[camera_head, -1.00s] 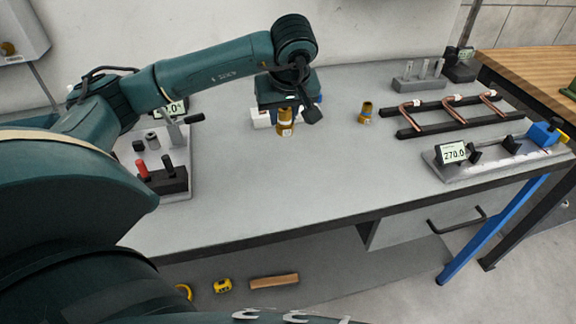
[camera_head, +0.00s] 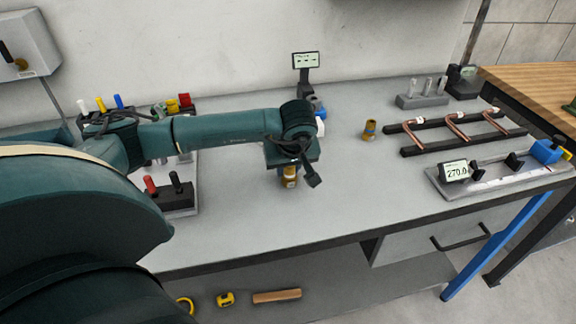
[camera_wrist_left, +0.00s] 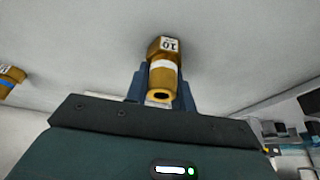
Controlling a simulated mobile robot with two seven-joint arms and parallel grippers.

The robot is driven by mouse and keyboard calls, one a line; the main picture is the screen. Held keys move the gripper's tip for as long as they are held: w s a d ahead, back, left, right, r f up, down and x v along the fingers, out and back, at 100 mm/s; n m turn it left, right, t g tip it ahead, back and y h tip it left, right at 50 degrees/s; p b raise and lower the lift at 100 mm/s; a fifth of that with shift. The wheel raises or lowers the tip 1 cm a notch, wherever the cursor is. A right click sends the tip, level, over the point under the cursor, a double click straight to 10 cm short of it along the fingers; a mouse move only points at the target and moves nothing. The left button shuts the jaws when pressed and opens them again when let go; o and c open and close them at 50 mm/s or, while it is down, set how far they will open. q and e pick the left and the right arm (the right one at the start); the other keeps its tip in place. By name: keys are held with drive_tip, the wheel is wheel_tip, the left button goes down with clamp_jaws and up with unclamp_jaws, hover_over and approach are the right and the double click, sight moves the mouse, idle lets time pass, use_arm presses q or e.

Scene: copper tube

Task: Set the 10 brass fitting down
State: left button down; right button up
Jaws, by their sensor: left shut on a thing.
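In the head view the same fitting (camera_head: 290,182) shows below my left gripper (camera_head: 290,168), upright over the front-middle of the grey bench (camera_head: 330,205). My left gripper is shut on it. I cannot tell whether its lower end touches the bench. My right gripper is not in view.
Another brass fitting (camera_head: 370,131) stands to the right on the bench. Beyond it are a black rack with copper tubes (camera_head: 458,128) and a gauge reading 270.0 (camera_head: 456,170). A black block with red and black handles (camera_head: 172,196) stands left. The bench front is clear.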

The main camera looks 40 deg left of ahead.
use_arm(q)
drive_tip(key=shift+f, duration=0.15)
drive_tip(key=c, duration=1.6)
unclamp_jaws()
drive_tip(key=o, duration=0.4)
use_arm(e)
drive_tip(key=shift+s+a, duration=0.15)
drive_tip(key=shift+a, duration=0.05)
use_arm(q)
drive_tip(key=b+v, duration=0.1)
drive_tip(key=v, duration=1.1)
drive_tip(key=shift+b, duration=0.3)
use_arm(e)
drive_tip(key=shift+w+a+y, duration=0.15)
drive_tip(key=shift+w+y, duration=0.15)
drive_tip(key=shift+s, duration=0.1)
